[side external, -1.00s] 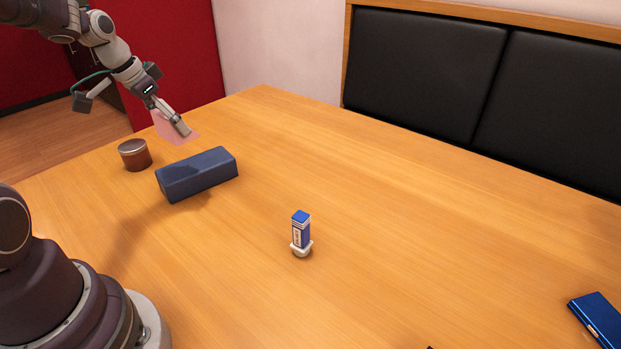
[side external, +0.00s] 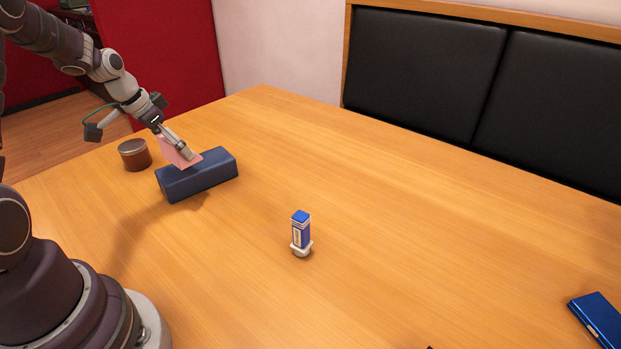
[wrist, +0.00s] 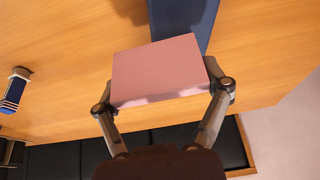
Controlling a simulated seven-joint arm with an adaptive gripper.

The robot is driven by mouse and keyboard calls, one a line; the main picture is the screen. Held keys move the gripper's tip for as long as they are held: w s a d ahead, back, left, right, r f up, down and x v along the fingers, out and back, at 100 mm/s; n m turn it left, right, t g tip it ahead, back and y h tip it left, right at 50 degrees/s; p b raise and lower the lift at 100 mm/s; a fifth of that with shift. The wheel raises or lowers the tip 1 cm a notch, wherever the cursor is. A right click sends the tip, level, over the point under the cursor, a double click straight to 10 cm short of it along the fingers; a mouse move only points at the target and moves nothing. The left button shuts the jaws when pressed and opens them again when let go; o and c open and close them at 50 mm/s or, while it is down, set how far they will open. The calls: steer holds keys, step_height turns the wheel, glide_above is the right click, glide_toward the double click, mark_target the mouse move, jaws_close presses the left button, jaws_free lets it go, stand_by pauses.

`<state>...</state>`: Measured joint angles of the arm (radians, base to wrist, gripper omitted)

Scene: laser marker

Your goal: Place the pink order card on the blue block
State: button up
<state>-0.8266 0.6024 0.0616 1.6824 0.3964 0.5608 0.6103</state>
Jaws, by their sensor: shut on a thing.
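The pink order card (side external: 177,153) is held in my gripper (side external: 188,150), tilted, at the top of the blue block in the side view. In the wrist view the card (wrist: 158,68) spans between the two fingers of my gripper (wrist: 165,95) and covers part of the block. The blue block (side external: 200,178) is a long dark-blue bar lying on the table; its far part also shows in the wrist view (wrist: 185,18). I cannot tell whether the card touches the block.
A brown jar with a lid (side external: 135,155) stands left of the block. A blue and white marker-like item (side external: 301,233) stands upright mid-table. A blue flat object (side external: 598,318) lies at the right edge. The wooden table (side external: 400,230) is otherwise largely clear.

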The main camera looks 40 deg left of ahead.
steer(key=w+a, duration=0.2)
steer(key=w, duration=0.1)
steer(key=shift+a+f, duration=0.15)
steer(key=shift+w+a+f, duration=0.15)
steer(key=shift+w, duration=0.1)
steer(key=shift+f, duration=1.6)
steer(key=shift+f, duration=0.1)
steer(key=o, duration=1.1)
